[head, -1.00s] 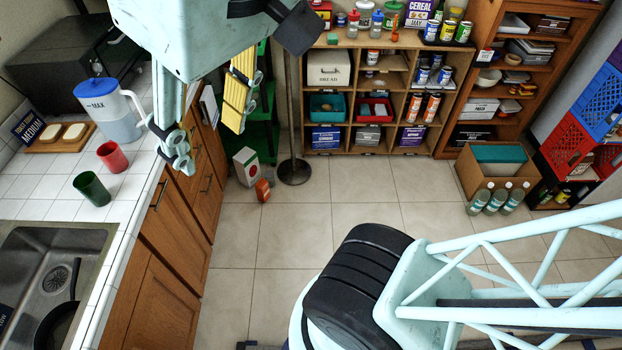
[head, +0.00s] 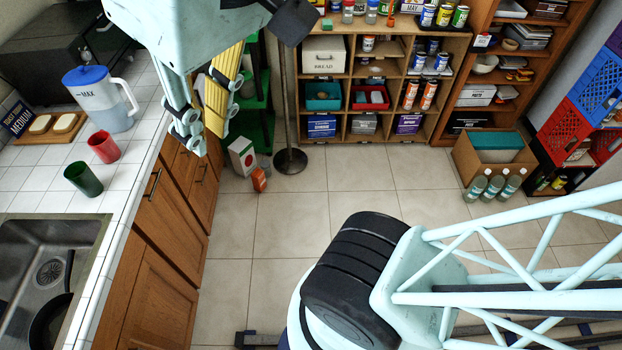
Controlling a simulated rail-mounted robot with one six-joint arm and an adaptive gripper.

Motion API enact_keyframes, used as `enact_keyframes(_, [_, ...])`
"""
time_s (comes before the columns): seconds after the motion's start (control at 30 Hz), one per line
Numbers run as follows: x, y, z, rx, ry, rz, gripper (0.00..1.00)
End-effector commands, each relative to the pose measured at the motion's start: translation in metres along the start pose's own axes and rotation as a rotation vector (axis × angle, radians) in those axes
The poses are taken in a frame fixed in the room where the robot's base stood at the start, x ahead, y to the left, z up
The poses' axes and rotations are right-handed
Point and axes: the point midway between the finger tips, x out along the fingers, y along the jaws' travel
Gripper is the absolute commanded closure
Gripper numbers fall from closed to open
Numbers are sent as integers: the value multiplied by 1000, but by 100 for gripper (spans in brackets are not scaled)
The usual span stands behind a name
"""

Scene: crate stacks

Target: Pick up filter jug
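The filter jug (head: 103,100) stands upright on the white tiled counter at the left. It has a blue lid, a clear body and a white handle on its right side. My gripper (head: 203,138) hangs from the top of the head view, to the right of the jug and apart from it. Its fingers look parted, with yellow pads on the right one, and nothing shows between them. In the picture the fingers overlap the counter's edge and the wooden cabinets.
A red cup (head: 104,147) and a green cup (head: 83,180) stand in front of the jug. A wooden board (head: 50,128) lies to its left, and a black microwave (head: 60,60) stands behind. The sink (head: 40,260) is nearer. The floor's middle is clear.

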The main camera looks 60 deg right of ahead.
Motion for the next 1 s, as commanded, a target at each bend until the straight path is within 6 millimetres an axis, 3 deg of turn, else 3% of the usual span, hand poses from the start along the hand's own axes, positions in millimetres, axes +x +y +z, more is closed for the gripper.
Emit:
enact_keyframes(0.03, [16,0,12,12,-16,-2,85])
enact_keyframes(0.5, [65,0,31,13,-17,-3,85])
enact_keyframes(1.0, [73,0,35,14,-17,-3,85])
